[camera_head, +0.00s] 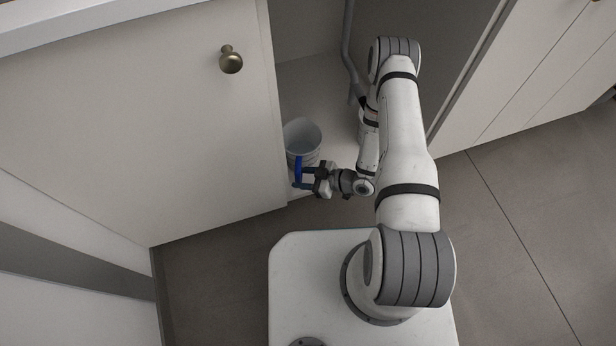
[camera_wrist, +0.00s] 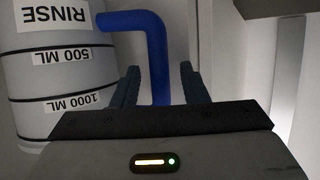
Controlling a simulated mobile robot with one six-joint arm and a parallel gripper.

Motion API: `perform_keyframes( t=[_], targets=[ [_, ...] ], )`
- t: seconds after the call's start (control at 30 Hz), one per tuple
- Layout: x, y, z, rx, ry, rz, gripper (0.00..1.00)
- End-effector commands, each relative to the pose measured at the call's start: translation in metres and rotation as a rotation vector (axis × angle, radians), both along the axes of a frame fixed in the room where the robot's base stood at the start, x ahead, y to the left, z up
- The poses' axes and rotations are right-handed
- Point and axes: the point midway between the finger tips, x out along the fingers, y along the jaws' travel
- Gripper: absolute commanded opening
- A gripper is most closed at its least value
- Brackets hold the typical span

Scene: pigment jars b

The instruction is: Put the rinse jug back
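The rinse jug is white with a blue handle. In the head view the jug (camera_head: 302,138) is inside the open cabinet, beside the left door, and appears upright on the cabinet floor. In the wrist view the jug (camera_wrist: 60,60) fills the left side, with its RINSE, 500 ML and 1000 ML labels upside down. Its blue handle (camera_wrist: 158,62) runs between the fingers of my gripper (camera_wrist: 160,78). A gap shows on each side of the handle, so the gripper is open around it. In the head view my gripper (camera_head: 304,179) is at the handle, in front of the jug.
The left cabinet door (camera_head: 140,110) with a brass knob (camera_head: 230,60) is close on the jug's left. A grey pipe (camera_head: 348,50) comes down inside the cabinet behind my arm. The tiled floor (camera_head: 520,220) to the right is clear.

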Motion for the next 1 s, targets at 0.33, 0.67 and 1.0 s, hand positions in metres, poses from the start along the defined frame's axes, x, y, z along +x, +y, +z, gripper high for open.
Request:
perform_keyframes(
  t=[0.33,0.67,1.0],
  targets=[
    [-0.012,-0.041,0.021,0.0,0.0,-0.007,0.4],
    [-0.028,-0.089,0.041,0.0,-0.001,-0.004,0.4],
    [-0.034,-0.105,0.046,0.0,-0.001,0.001,0.4]
  ],
)
